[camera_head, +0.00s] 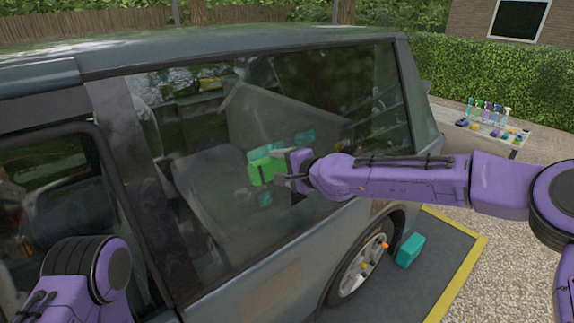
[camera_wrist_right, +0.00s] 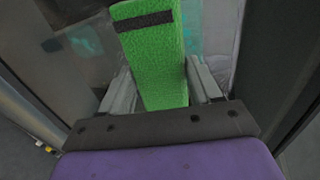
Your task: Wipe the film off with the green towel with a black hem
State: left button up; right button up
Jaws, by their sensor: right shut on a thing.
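The green towel with a black hem (camera_head: 262,170) is in my right gripper (camera_head: 292,171), at the van's side window. The gripper is shut on it. In the right wrist view the towel (camera_wrist_right: 152,60) stands between the two fingers, with its black hem strip near the top. The window glass (camera_head: 205,200) carries a dull grey film (camera_head: 255,115). Several teal patches (camera_head: 305,137) show on the glass around the towel. I cannot tell whether the towel touches the glass. Part of my left arm shows at the lower left, but its gripper is out of view.
The van's grey body (camera_head: 225,285) and rear wheel (camera_head: 357,265) are below the window. A teal block (camera_head: 410,250) sits on the dark mat (camera_head: 440,262) with a yellow edge. A table (camera_head: 465,136) with bottles and coloured items stands at the right by the hedge.

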aim_at(257, 165)
jog(key=shift+s+a, duration=0.5)
jog(key=shift+a, duration=0.2)
jog(key=shift+s+a, duration=0.5)
jog(key=shift+a, duration=0.15)
jog(key=shift+s+a, duration=0.45)
jog(key=shift+a, duration=0.2)
jog(key=shift+s+a, duration=0.45)
jog(key=shift+a, duration=0.2)
jog(key=r+p, duration=0.2)
jog(key=shift+w+a+r+p, duration=0.2)
jog(key=shift+w+r+p, duration=0.1)
jog(key=shift+p, duration=0.1)
jog(key=shift+w+d+f, duration=0.1)
jog(key=shift+w, duration=0.05)
jog(key=shift+w+d+p, duration=0.4)
jog(key=shift+w+d, duration=1.95)
jog(key=shift+d, duration=0.9)
jog(key=shift+w+d+p, duration=0.4)
jog(key=shift+w+d, duration=2)
jog(key=shift+d, duration=0.9)
jog(key=shift+w+d+p, duration=0.4)
jog(key=shift+w+d, duration=1.95)
jog(key=shift+d, duration=0.9)
jog(key=shift+s, duration=0.1)
